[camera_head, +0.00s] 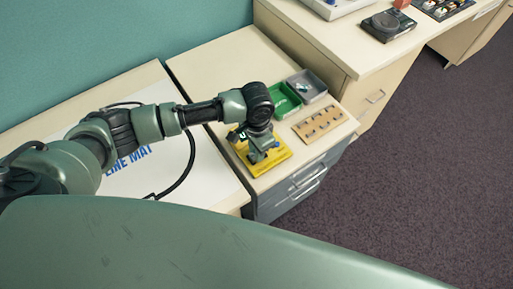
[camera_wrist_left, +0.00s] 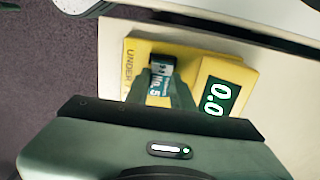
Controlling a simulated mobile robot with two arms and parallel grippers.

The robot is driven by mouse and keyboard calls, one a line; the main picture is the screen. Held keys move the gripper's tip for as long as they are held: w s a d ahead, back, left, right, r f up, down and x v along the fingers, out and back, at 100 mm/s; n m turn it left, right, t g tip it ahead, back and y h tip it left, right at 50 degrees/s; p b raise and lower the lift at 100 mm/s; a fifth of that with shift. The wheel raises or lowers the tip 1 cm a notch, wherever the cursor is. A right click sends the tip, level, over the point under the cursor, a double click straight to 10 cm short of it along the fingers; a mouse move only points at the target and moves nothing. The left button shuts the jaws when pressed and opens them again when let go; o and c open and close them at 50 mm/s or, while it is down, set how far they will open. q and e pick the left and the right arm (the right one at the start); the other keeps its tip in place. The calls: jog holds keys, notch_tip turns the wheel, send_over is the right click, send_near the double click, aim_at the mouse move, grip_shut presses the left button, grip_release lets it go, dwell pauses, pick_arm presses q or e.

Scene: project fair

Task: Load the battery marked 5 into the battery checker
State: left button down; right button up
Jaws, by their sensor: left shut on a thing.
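The battery checker (camera_head: 280,158) is a yellow box on the low cabinet in the head view. In the left wrist view the checker (camera_wrist_left: 208,62) shows a dark display reading 0.0 in light digits and the letters "UNDER". My left gripper (camera_head: 259,150) points down over the checker. In the left wrist view its fingers (camera_wrist_left: 159,88) are shut on the battery marked 5 (camera_wrist_left: 160,72), whose label reads "No.5". The battery is over the checker, left of the display; I cannot tell whether it touches the checker. My right gripper is not in view.
A green tray (camera_head: 283,108) and a grey tray (camera_head: 318,86) stand behind the checker. A tan board (camera_head: 330,112) with several small items lies to the right. A white mat (camera_head: 215,185) is on the left. A higher desk with devices is at the back right.

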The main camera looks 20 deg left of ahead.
pick_arm(q)
jog(key=shift+f+p, duration=0.2)
jog(key=shift+p, duration=0.15)
dwell(0.8)
jog(key=shift+f+p, duration=0.15)
jog(key=shift+p, duration=0.7)
dwell(0.7)
dwell(0.3)
jog(key=c, duration=1.1)
grip_release()
jog(key=o, duration=0.4)
notch_tip(320, 180, up, 6)
jog(key=p, duration=0.7)
